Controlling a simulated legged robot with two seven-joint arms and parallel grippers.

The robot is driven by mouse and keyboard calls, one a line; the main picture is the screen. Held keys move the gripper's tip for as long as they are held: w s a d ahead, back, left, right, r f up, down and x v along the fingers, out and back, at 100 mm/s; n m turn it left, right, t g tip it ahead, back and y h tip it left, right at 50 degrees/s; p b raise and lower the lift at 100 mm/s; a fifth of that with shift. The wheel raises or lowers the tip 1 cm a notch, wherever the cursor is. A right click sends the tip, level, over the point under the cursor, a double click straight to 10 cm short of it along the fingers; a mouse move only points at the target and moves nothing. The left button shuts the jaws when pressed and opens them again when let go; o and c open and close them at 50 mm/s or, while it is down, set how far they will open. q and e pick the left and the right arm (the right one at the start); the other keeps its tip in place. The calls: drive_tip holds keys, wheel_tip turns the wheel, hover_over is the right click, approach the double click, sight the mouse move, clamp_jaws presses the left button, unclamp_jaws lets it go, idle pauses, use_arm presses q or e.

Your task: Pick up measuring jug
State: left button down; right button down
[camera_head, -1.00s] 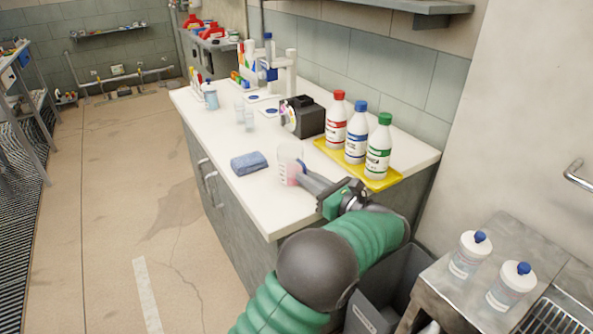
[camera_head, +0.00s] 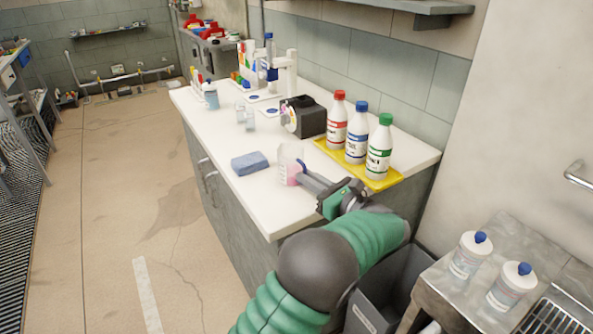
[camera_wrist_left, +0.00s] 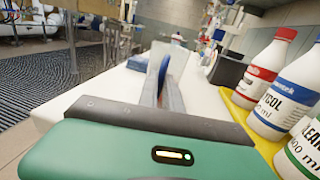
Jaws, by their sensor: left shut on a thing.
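The measuring jug (camera_head: 288,160) is a clear, cup-shaped vessel with pink liquid low inside and a blue handle on its right side. It stands upright near the front edge of the white counter; I cannot tell whether its base touches the top. My left gripper (camera_head: 303,174) reaches in from the lower right and is shut on the jug's handle. In the left wrist view the two fingers (camera_wrist_left: 163,88) lie close together at the blue handle, and they hide part of the jug. My right gripper is not in view.
Right of the jug, a yellow tray (camera_head: 390,182) holds bottles with red, blue and green caps, close to my gripper. A folded blue cloth (camera_head: 250,163) lies left of the jug. A black device (camera_head: 303,116) stands behind. The counter's front edge (camera_head: 232,205) is near.

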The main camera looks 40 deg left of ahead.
use_arm(q)
drive_tip(key=shift+d, duration=0.1)
idle(0.5)
drive_tip(key=shift+w+r, duration=0.1)
drive_tip(key=shift+r, duration=1.15)
drive_tip(key=s+d+r, duration=0.2)
drive_tip(key=s+d, duration=0.6)
drive_tip(key=d, duration=0.5)
drive_tip(key=shift+s+r+p, duration=0.15)
drive_tip(key=shift+s+p, duration=0.2)
drive_tip(key=shift+s, duration=0.05)
drive_tip(key=shift+d, duration=0.15)
